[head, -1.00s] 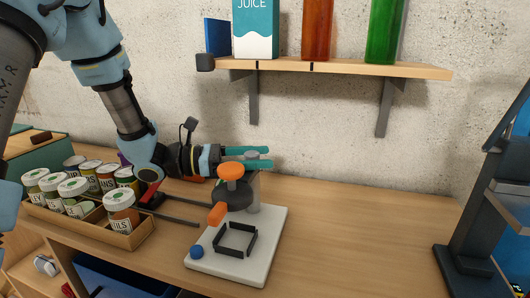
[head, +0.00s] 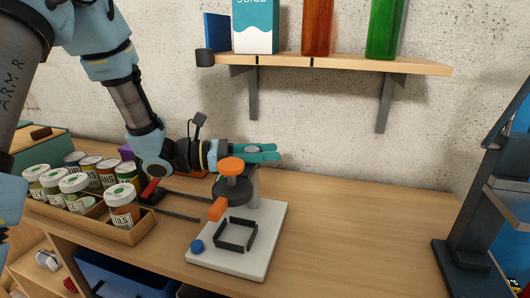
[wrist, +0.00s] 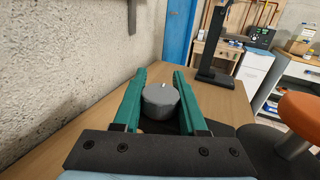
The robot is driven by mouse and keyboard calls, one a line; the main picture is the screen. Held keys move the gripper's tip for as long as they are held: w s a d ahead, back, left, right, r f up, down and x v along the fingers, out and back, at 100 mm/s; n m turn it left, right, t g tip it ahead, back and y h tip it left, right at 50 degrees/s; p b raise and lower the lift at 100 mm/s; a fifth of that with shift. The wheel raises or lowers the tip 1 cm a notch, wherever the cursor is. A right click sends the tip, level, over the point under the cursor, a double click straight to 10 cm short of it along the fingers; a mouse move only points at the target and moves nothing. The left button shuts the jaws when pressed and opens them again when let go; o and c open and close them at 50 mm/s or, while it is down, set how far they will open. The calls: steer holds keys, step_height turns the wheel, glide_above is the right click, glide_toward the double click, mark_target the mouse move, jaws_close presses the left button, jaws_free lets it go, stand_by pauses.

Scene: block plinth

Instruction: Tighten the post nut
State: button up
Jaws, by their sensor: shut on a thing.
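The post nut is a grey round cap (wrist: 160,101) on top of the grey post (head: 254,187) at the back of the white base plate (head: 262,241). My gripper (head: 262,152) comes in level from the left, with its green fingers on either side of the nut (head: 251,150). In the wrist view my gripper (wrist: 159,92) has the nut between its fingers and is shut on it. The fingers hide the nut's sides in the head view.
The plate also bears a black square frame (head: 237,247), an orange block (head: 216,209) and a blue knob (head: 197,246). A wooden tray of labelled jars (head: 143,232) stands at left. A shelf (head: 340,64) with bottles hangs above. The table to the right is clear.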

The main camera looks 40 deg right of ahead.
jaws_close()
steer(key=shift+m+g+y, duration=0.3)
steer(key=shift+g, duration=0.1)
steer(key=shift+s+a+m+g+y+p, duration=0.2)
steer(key=shift+a+m+g+y+p, duration=0.65)
steer(key=shift+m+y, duration=2.1)
steer(key=shift+s+a+m+g+y+p, duration=0.2)
steer(key=shift+m+g+y+p, duration=1.4)
steer(key=shift+y, duration=2.3)
steer(key=shift+s+a+m+g+y+p, duration=0.15)
steer(key=shift+a+m+g+y+p, duration=0.65)
steer(key=shift+m+y, duration=2.3)
steer(key=shift+d+n+t+y, duration=0.15)
steer(key=shift+n+t+y, duration=0.1)
steer(key=shift+y, duration=0.2)
steer(key=o, duration=0.9)
jaws_free()
steer(key=shift+o, duration=0.2)
